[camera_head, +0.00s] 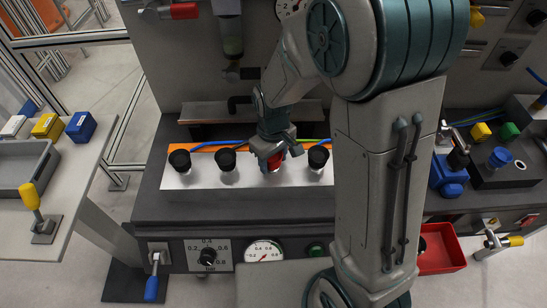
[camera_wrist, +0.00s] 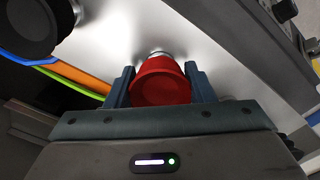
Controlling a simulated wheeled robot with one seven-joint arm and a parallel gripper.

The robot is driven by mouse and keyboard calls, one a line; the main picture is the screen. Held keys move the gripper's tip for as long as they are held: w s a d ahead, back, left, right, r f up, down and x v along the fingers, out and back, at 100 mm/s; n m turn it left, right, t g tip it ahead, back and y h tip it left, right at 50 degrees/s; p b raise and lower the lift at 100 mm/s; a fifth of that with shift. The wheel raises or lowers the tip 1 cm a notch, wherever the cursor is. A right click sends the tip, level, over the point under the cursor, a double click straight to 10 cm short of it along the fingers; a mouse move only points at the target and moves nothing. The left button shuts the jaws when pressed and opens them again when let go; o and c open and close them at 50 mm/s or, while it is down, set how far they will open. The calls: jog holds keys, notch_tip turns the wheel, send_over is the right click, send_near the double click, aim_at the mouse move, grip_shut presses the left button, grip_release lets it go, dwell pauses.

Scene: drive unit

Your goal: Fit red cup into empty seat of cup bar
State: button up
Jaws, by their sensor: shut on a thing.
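The red cup (camera_wrist: 160,82) is between the two fingers of my gripper (camera_wrist: 160,90) in the wrist view, and the gripper is shut on it. In the head view the red cup (camera_head: 276,160) shows partly under my gripper (camera_head: 272,158), over the white cup bar (camera_head: 200,178). A metal seat shows right by the cup in the wrist view. Black cups stand on the bar to the left (camera_head: 180,160), (camera_head: 226,159) and to the right (camera_head: 318,157). I cannot tell whether the red cup touches its seat.
Blue, orange and green strips run behind the bar. A panel with a dial (camera_head: 208,255) and a gauge (camera_head: 264,251) is below it. A red bin (camera_head: 440,248) is at lower right. A table with coloured blocks (camera_head: 80,126) stands at left.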

jog(key=o, duration=1.1)
jog(key=shift+r, duration=0.1)
notch_tip(320, 180, up, 14)
jog(key=shift+f, duration=0.2)
